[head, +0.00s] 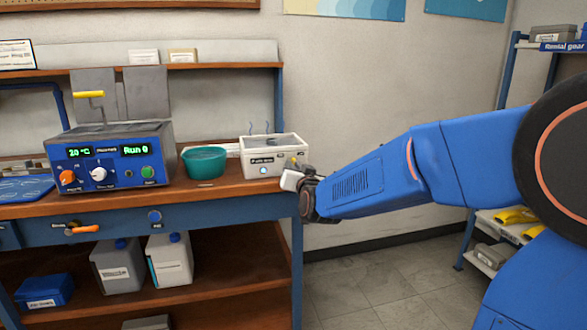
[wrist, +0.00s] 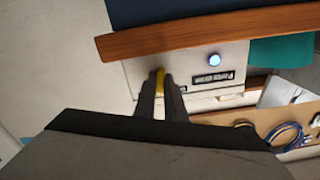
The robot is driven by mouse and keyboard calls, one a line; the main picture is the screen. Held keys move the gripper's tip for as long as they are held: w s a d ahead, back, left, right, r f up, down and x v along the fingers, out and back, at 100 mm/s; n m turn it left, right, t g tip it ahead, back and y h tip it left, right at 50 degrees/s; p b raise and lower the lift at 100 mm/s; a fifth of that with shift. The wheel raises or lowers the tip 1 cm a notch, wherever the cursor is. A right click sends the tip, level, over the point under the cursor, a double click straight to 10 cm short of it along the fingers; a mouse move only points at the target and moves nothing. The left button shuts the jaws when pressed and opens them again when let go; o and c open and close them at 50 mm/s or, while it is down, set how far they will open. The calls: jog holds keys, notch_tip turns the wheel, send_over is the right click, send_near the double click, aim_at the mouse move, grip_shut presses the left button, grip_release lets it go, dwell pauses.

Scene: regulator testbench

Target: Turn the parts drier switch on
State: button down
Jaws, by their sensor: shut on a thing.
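The parts drier (head: 262,158) is a white box on the right end of the bench top; its front also shows in the wrist view (wrist: 200,72). A dark label (wrist: 213,77) and a lit blue-white lamp (wrist: 214,60) are on its front. Its yellow switch (wrist: 160,80) is at the front's right side in the head view. My gripper (wrist: 161,98) is shut on the yellow switch, with dark fingers on both sides of it. In the head view my gripper (head: 297,172) is at the drier's right front corner. The fingers hide most of the switch, so its setting is unclear.
A teal bowl (head: 204,163) stands just left of the drier. A blue-fronted bath unit (head: 111,158) with green displays and knobs stands farther left. The bench edge (head: 240,188) runs below the drier. Open floor (head: 370,280) lies right of the bench.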

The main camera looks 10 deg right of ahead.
jog(key=shift+m, duration=2.2)
jog(key=shift+f, duration=0.1)
jog(key=c, duration=1.8)
grip_release()
jog(key=s, duration=1.7)
jog(key=shift+s, duration=0.25)
